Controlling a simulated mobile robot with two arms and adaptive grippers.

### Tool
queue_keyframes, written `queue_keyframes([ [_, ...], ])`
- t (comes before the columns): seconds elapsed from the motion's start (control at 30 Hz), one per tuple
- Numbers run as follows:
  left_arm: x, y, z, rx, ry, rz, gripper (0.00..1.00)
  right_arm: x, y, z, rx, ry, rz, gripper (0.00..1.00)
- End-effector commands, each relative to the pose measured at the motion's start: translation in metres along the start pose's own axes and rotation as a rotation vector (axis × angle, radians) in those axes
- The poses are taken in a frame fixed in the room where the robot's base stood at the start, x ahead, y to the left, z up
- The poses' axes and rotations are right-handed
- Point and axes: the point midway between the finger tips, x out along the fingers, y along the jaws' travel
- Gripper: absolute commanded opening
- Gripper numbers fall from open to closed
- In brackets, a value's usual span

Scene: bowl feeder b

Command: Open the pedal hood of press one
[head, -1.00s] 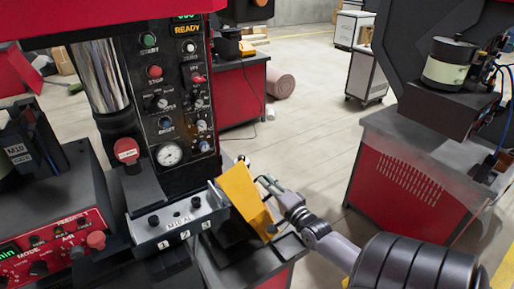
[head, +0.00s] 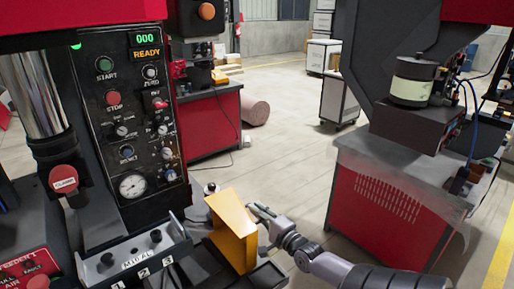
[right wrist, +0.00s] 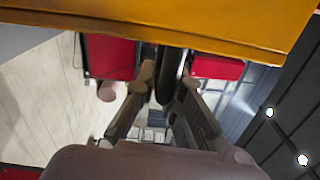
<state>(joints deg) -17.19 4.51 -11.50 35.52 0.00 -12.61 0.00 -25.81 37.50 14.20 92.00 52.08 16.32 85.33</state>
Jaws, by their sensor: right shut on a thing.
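The yellow pedal hood (head: 232,232) stands low at the right side of press one (head: 122,120). Its top and a side face show in the head view. My right gripper (head: 257,212) is at the hood's right side, against it. In the right wrist view, the hood's yellow edge (right wrist: 170,22) spans the top. The fingers (right wrist: 166,88) close there around a dark piece just under that edge; whether it is a handle of the hood is hard to tell. The pedal is hidden. My left gripper is out of view.
The grey block marked M10 AL (head: 140,262) is left of the hood. A red machine with a grey top (head: 385,205) stands on the right. A rolled mat (head: 256,113) and a white cart (head: 338,98) stand farther back. Pale floor lies open between.

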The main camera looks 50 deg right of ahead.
Motion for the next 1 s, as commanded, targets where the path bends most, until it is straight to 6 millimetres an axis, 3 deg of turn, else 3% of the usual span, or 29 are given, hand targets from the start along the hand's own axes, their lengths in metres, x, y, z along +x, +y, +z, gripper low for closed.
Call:
queue_keyframes([
  [0.2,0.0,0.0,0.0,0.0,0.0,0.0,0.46,0.0,0.0,0.0,-0.001,0.0,0.0,0.0],
  [0.23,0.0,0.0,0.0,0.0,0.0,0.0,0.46,0.0,0.0,0.0,-0.001,0.0,0.0,0.1],
  [0.53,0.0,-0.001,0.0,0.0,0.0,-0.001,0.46,0.0,0.0,0.0,0.0,0.0,0.0,0.3],
  [0.87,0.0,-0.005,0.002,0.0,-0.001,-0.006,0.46,-0.002,0.001,0.0,0.0,0.0,0.001,0.3],
  [1.0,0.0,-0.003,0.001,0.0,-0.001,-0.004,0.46,-0.014,0.002,0.001,0.001,-0.001,0.003,0.3],
])
